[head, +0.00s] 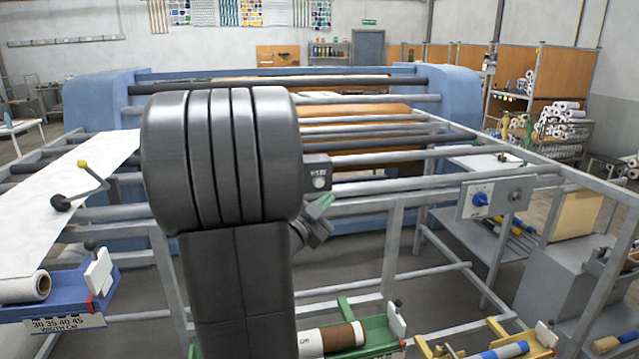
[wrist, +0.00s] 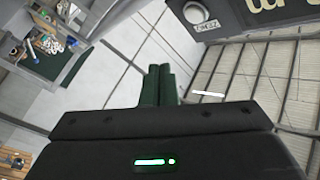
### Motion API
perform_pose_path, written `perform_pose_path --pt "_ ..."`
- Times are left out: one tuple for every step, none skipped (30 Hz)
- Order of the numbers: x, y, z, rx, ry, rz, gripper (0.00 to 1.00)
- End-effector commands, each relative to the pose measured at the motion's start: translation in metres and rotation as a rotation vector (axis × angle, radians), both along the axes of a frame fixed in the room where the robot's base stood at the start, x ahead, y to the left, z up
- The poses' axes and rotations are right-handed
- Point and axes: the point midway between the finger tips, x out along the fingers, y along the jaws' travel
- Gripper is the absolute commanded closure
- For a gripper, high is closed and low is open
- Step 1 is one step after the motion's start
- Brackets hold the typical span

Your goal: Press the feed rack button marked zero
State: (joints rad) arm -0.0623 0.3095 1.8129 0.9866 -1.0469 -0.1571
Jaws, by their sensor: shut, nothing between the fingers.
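A small dark box (head: 316,163) with a white label sits on the feed rack's rail, just right of my arm in the head view. A pale round button (head: 319,183) is on its front. In the wrist view the box (wrist: 229,20) shows at the top right, with its label and the round button (wrist: 193,12) near its left end. My gripper (head: 325,201) has green fingertips and is just below the box in the head view. In the wrist view my gripper (wrist: 159,70) is shut and empty, with its tips apart from the button. The label is too small to read surely.
A grey panel (head: 473,212) with a blue knob is on the rack at right. Green (head: 373,337) and blue (head: 77,293) roll cradles stand low in front. My arm hides part of the rack.

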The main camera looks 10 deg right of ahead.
Motion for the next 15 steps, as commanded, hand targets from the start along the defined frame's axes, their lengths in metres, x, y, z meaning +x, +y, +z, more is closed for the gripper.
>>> perform_pose_path --pt "0.008 0.0 0.001 0.0 0.002 0.0 1.0" --pt "0.013 0.0 0.001 0.0 0.001 0.0 1.0" --pt "0.019 0.001 0.001 0.0 0.002 0.0 1.0" --pt "0.023 0.001 0.001 0.0 0.001 0.0 1.0" --pt "0.027 0.001 0.001 0.0 0.001 0.0 1.0" --pt "0.032 0.001 0.0 0.0 0.002 0.0 1.0" --pt "0.035 0.001 0.0 0.0 0.0 0.0 1.0" --pt "0.038 0.001 0.0 0.0 0.0 0.0 1.0" --pt "0.042 0.001 0.0 -0.001 0.001 0.0 1.0" --pt "0.045 0.001 0.0 0.0 0.001 0.0 1.0" --pt "0.047 0.002 0.0 0.0 0.001 0.0 1.0" --pt "0.05 0.002 0.0 0.0 0.001 0.0 1.0" --pt "0.052 0.002 0.0 0.0 0.001 0.001 1.0" --pt "0.053 0.002 0.0 0.0 0.001 0.001 1.0" --pt "0.054 0.002 0.0 0.0 0.001 0.001 1.0"
